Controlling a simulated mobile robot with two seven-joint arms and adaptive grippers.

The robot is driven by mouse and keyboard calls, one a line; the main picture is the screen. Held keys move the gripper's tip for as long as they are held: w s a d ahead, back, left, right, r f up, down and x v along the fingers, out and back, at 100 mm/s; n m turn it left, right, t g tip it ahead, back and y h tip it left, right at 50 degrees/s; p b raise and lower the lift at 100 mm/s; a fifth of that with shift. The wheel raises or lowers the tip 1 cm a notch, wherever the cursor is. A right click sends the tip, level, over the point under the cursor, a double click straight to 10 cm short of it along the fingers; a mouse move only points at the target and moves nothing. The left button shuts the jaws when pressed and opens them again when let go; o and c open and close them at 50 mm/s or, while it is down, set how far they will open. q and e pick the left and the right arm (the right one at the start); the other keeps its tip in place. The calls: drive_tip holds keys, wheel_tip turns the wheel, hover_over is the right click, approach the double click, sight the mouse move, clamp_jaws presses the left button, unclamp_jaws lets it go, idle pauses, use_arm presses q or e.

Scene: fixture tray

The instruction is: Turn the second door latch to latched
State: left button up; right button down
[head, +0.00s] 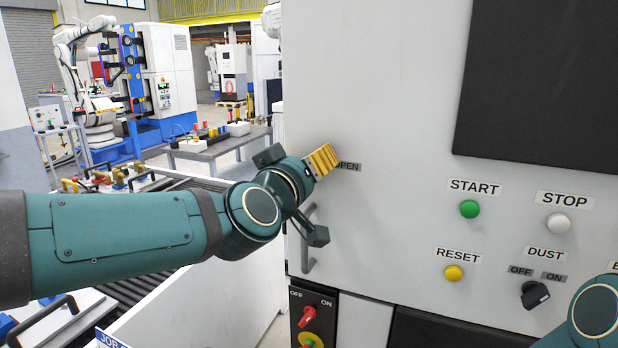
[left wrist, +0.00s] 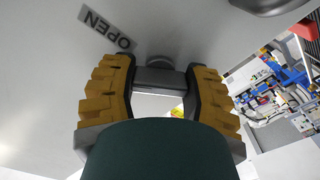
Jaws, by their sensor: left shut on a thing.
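The white machine front carries an OPEN label (head: 347,166), which also shows in the left wrist view (left wrist: 107,29). My left gripper (head: 323,160) is at the panel just left of this label, its yellow ribbed fingers against the latch place. In the left wrist view the left gripper (left wrist: 160,80) is shut on a dark grey latch bar (left wrist: 160,79), one finger at each end. A round grey hub (left wrist: 158,62) sits behind the bar. The latch is hidden by the fingers in the head view. My right gripper is out of view; only part of that arm shows at lower right.
A grey door handle (head: 307,240) stands out below my left wrist. START (head: 470,208), STOP (head: 558,223) and RESET (head: 453,273) buttons and a black DUST knob (head: 535,295) sit to the right. A red switch (head: 307,316) is below.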

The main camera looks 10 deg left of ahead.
use_arm(q)
drive_tip(key=n+b, duration=0.2)
drive_tip(key=n, duration=0.1)
drive_tip(key=shift+f+n, duration=0.1)
drive_tip(key=shift+n, duration=0.3)
drive_tip(key=n+b, duration=0.1)
drive_tip(key=n, duration=0.2)
drive_tip(key=shift+n+b, duration=1.1)
drive_tip(key=shift+n, duration=1.2)
drive_tip(key=o, duration=1.2)
drive_tip(key=shift+s, duration=0.1)
drive_tip(key=s+a, duration=0.2)
drive_tip(key=s, duration=0.9)
drive_tip(key=shift+s+a, duration=0.15)
drive_tip(key=shift+s, duration=0.15)
